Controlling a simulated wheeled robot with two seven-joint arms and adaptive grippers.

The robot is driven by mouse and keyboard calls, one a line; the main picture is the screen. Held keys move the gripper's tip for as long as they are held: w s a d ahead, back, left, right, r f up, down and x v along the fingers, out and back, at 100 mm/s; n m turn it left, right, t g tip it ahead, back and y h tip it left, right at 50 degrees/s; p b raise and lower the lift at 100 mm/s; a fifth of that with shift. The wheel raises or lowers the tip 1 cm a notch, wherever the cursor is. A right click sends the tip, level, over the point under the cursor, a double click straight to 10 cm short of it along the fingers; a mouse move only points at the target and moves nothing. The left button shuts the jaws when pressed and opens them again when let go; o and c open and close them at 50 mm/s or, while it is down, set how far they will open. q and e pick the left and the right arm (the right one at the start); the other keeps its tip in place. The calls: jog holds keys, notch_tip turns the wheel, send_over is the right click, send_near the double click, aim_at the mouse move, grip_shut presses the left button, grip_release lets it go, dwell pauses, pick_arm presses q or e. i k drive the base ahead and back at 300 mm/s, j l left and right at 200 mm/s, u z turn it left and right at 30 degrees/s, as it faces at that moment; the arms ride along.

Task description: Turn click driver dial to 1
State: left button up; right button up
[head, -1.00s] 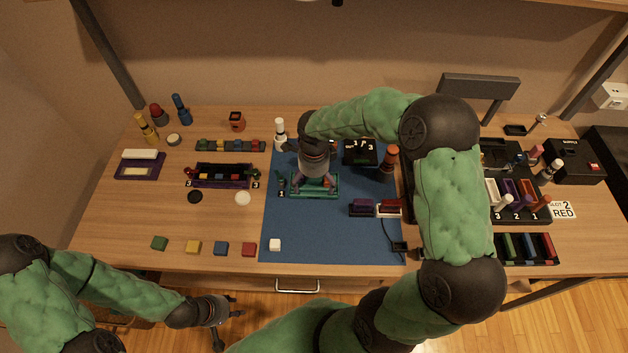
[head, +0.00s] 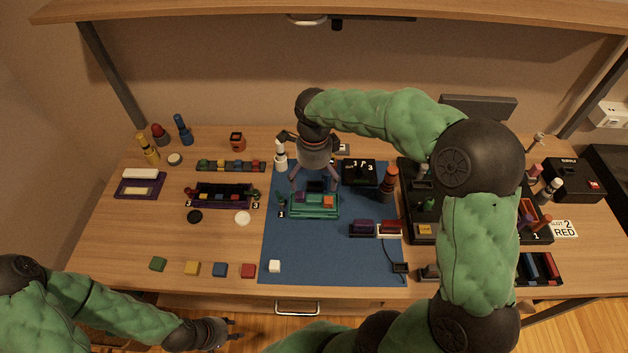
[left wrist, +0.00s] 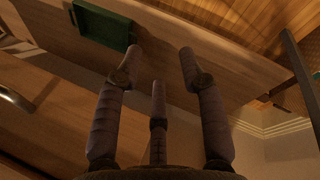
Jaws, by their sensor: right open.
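A small black box (head: 360,172) with white marks, of which 1 and 3 are readable, stands at the back of the blue mat. It looks like the dial unit, but its pointer setting is too small to tell. My right gripper (head: 315,185) is open and points down over the back of a teal tray (head: 314,213), left of the black box and apart from it. It appears empty. My left gripper (head: 230,333) is low at the table's front left, away from the black box. In the left wrist view its fingers (left wrist: 160,62) are spread with nothing between them.
The teal tray holds small parts, one of them orange (head: 328,201). A brown and orange bottle-shaped piece (head: 389,183) stands right of the black box, and a white one (head: 280,157) stands left. My right arm hides part of the black rack (head: 421,240). The blue mat's front is mostly clear.

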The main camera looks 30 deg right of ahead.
aim_at(361, 167)
jog(key=k, duration=1)
